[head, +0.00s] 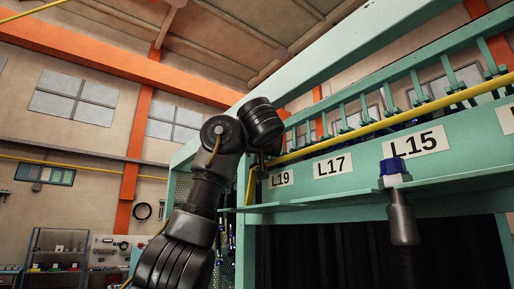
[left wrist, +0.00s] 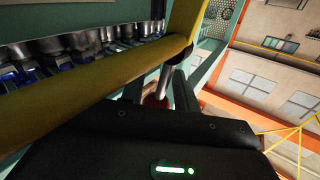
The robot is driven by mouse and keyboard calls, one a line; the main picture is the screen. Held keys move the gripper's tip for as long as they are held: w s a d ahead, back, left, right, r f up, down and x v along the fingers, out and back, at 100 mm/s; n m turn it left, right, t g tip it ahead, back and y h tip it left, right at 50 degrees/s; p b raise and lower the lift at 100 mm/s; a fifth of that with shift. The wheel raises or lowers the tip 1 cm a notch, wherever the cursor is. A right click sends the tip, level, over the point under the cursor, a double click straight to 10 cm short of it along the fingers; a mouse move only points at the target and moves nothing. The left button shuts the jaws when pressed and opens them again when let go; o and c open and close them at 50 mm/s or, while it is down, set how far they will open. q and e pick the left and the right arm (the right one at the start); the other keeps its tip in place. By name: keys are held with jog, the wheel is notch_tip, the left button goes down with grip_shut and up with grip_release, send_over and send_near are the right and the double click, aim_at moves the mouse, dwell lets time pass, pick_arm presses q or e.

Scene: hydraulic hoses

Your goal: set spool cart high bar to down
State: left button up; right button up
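The yellow high bar (head: 385,125) runs along the front of the green spool cart (head: 300,225), above the labels, and bends down at its left end. In the left wrist view the bar (left wrist: 95,88) crosses close above my left gripper. My left gripper (head: 262,158) is at the bar's left end, mostly hidden behind my wrist in the head view. In the left wrist view its dark fingers (left wrist: 157,88) stand apart. A metal rod (left wrist: 166,82) with a red end lies between them; I cannot tell whether they touch it. My right gripper is not in view.
Labels L19 (head: 281,179), L17 (head: 333,165) and L15 (head: 415,142) mark the cart's front. A hose end with a blue cap (head: 398,190) hangs below L15. A shelf (head: 56,250) stands far left, with open room before it.

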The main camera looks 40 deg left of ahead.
pick_arm(q)
jog(key=shift+w+a+f, duration=0.1)
jog(key=shift+a, duration=0.05)
grip_shut()
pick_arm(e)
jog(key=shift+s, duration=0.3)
pick_arm(q)
jog(key=s+a+n+t+y+b, duration=0.1)
jog(key=s+a+n+y+b, duration=0.1)
jog(key=s+n+b, duration=0.5)
jog(key=shift+s+a+f+t+y+b, duration=0.4)
jog(key=shift+s+y+b, duration=0.5)
jog(key=shift+b, duration=0.45)
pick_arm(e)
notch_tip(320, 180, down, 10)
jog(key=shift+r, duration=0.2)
